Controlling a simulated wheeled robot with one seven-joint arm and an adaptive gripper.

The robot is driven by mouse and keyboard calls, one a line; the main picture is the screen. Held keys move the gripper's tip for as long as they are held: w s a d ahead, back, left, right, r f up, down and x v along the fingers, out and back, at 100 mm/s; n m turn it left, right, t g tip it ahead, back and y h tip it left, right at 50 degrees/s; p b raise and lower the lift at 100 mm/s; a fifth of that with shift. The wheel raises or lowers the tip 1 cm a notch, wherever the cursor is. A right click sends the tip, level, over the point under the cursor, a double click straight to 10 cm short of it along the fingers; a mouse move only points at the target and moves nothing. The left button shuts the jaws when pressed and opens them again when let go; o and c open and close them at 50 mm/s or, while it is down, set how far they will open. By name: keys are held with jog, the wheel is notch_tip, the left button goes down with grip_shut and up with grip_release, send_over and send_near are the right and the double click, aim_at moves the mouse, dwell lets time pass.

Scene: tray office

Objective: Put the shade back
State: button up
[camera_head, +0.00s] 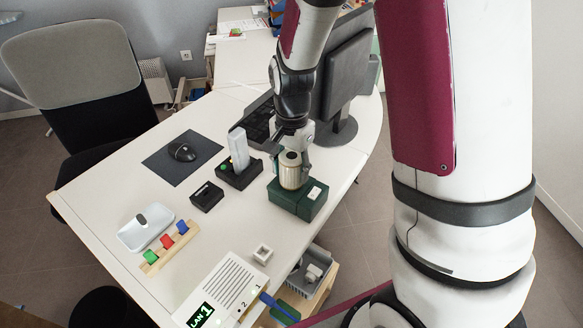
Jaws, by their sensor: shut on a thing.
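The shade looks to be the cream cylinder (291,174) with a dark top opening, at the centre of the head view. It stands upright on or just over a dark green box (297,201) with a small white label; I cannot tell whether the two touch. My gripper (293,151) comes down from above and is shut on the top of the cylinder. The fingertips are small here and partly hidden by the wrist.
A black base with a grey upright block (239,149), a small black box (207,196), a mouse (183,152) and a keyboard lie left of my gripper. A monitor (347,75) stands close behind. In front are a white LAN box (226,290) and coloured blocks on a rack (168,247).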

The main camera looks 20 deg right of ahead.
jog(key=shift+f, duration=0.2)
jog(key=shift+f, duration=0.15)
jog(key=o, duration=1.2)
notch_tip(320, 180, up, 12)
jog(key=shift+r+p, duration=0.25)
jog(key=shift+p, duration=0.75)
jog(key=shift+s+r, duration=0.25)
jog(key=shift+r, duration=0.15)
jog(key=s+r+n, duration=0.3)
jog(key=s, duration=0.5)
jog(key=s+r+n+t, duration=0.1)
jog(key=s+r+n, duration=0.2)
jog(key=s, duration=0.6)
jog(key=s+r+n+t, duration=0.1)
jog(key=s+r+n, duration=0.2)
jog(key=s+n, duration=0.2)
jog(key=s, duration=0.3)
jog(key=shift+s+r, duration=0.2)
jog(key=shift+r, duration=0.15)
